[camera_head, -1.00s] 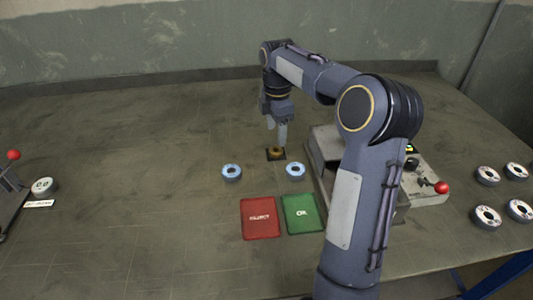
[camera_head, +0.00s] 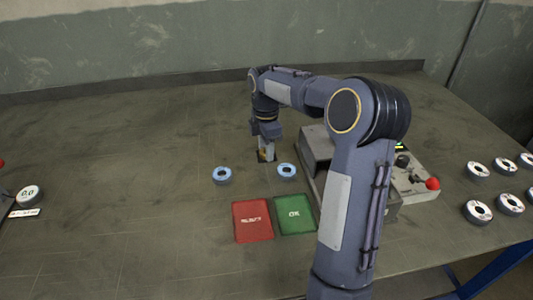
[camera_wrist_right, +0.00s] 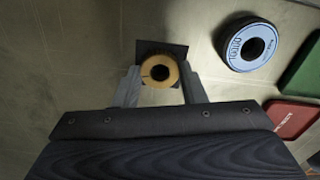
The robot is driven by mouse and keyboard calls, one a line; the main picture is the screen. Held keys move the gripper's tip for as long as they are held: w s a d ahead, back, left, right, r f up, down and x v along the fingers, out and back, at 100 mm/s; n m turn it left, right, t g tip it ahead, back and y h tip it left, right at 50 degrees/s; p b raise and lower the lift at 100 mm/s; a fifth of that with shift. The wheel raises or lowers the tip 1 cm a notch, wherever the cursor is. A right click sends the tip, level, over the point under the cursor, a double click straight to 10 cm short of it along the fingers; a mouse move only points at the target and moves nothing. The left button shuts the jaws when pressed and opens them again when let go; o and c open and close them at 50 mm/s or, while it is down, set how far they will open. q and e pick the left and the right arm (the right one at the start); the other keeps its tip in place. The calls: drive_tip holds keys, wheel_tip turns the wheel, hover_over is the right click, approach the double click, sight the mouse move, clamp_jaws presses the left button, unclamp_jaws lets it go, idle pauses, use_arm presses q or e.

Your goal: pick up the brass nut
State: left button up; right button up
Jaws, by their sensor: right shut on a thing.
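The brass nut (camera_wrist_right: 159,70) is a golden ring with a dark centre. In the right wrist view it sits between the two fingers of my right gripper (camera_wrist_right: 160,88), over a small dark square pad (camera_wrist_right: 176,51). In the head view my right gripper (camera_head: 266,150) points down at the dark pad (camera_head: 271,156), and its fingers largely hide the nut there. The right gripper is shut on the nut, at or very near the pad; I cannot tell whether the nut touches it. My left gripper is not in view.
Two blue-faced flap discs (camera_head: 222,175) (camera_head: 287,171) lie close by. A red mat (camera_head: 253,221) and a green mat (camera_head: 295,215) lie in front. A grey machine (camera_head: 318,150) stands right of the gripper. Several discs (camera_head: 478,211) lie far right. The table's left middle is clear.

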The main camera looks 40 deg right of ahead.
drive_tip(key=shift+c, duration=0.9)
